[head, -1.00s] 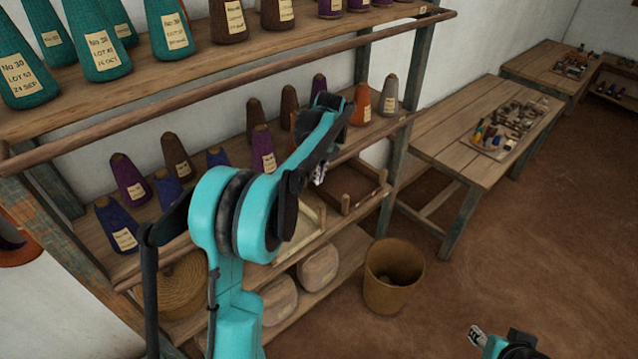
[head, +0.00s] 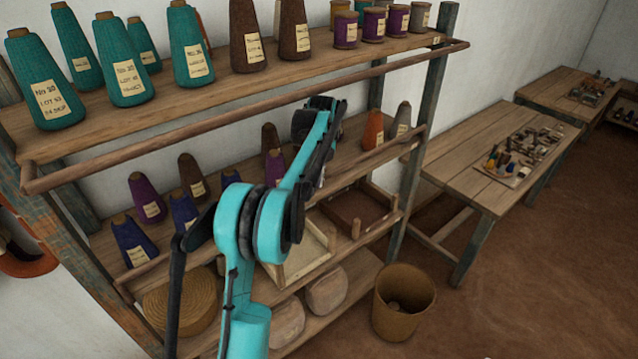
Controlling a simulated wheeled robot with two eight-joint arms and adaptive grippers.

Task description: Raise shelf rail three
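The wooden shelf rack stands along the wall, and no number shows on its rails. A long round rail (head: 200,128) runs along the front of the top shelf. Another rail (head: 395,143) fronts the shelf below, partly hidden by my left arm. My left arm reaches up in front of the rack. Its wrist end (head: 322,104) is near the middle shelf, below the top rail; its fingers are hidden or too small to read. My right gripper is out of view.
Teal cones (head: 127,82), brown cones and purple spools stand on the top shelf; more cones stand below. Trays (head: 300,255) and round bundles (head: 327,290) fill the lower shelves. A basket (head: 402,325) stands on the floor before a table (head: 460,165). Floor at right is clear.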

